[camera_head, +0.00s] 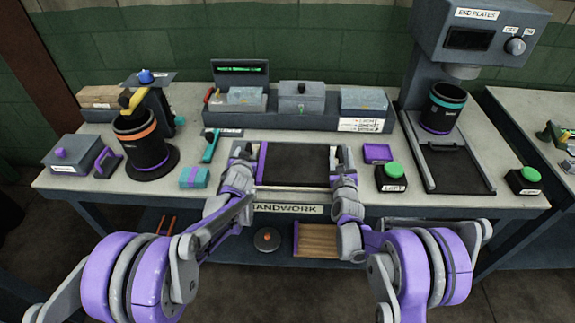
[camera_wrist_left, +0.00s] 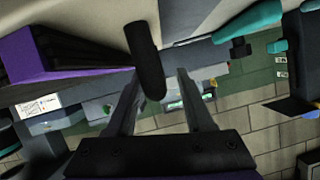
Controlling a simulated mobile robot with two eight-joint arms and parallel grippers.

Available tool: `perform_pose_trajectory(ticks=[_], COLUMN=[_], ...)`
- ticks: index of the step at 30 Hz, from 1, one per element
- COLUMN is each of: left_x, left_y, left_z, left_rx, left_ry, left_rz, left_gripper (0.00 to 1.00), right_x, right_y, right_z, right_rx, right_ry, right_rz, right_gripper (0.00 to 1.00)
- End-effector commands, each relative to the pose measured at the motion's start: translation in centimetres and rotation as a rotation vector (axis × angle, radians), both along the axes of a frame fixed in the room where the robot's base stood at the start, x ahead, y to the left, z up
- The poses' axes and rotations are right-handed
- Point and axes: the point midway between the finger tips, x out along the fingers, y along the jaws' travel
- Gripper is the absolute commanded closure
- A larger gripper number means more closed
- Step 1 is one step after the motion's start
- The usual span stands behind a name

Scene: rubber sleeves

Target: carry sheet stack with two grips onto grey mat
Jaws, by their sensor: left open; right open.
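A wide, flat black piece (camera_head: 300,163) with a purple left edge lies on the bench in the middle of the head view. It looks like the sheet stack, but I cannot tell separate sheets. In the left wrist view a purple-edged dark ribbed piece (camera_wrist_left: 50,55) is at upper left. My left gripper (camera_head: 242,152) is at the black piece's left side, and my right gripper (camera_head: 343,156) is at its right side. Both are open. A dark rounded bar (camera_wrist_left: 146,60) shows between the left fingers, unclamped. I cannot make out a separate grey mat.
A black cylinder with an orange band (camera_head: 138,137) stands at left. A teal-and-purple block (camera_head: 194,177) is near my left arm. A purple tray (camera_head: 377,153) and a green-button box (camera_head: 391,175) are right of my right gripper. A long rack (camera_head: 300,118) stands behind.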

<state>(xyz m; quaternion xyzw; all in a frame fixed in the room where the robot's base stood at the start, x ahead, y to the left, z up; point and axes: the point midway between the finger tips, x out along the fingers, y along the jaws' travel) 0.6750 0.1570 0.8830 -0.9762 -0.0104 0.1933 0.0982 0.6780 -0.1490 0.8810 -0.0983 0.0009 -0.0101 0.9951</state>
Motion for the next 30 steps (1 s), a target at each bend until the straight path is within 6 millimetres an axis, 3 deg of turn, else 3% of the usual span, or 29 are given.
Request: perform_pose_trajectory(ticks=[16, 24, 30], left_x=[-9.1, -10.7, -10.8], left_y=[-0.5, -0.6, -0.6], left_z=[3.7, 4.3, 4.3], left_rx=[0.0, 0.0, 0.0], left_ry=[0.001, 0.001, 0.001], left_rz=[0.0, 0.001, 0.001], left_gripper=[0.48, 0.48, 0.48], right_x=[0.0, -0.4, -3.6], right_y=[0.1, 0.1, 0.2], right_z=[0.0, 0.0, 0.0], right_rx=[0.0, 0.001, 0.0], right_ry=[0.0, 0.0, 0.0], right_rz=[0.001, 0.001, 0.002], right_gripper=[0.45, 0.45, 0.45])
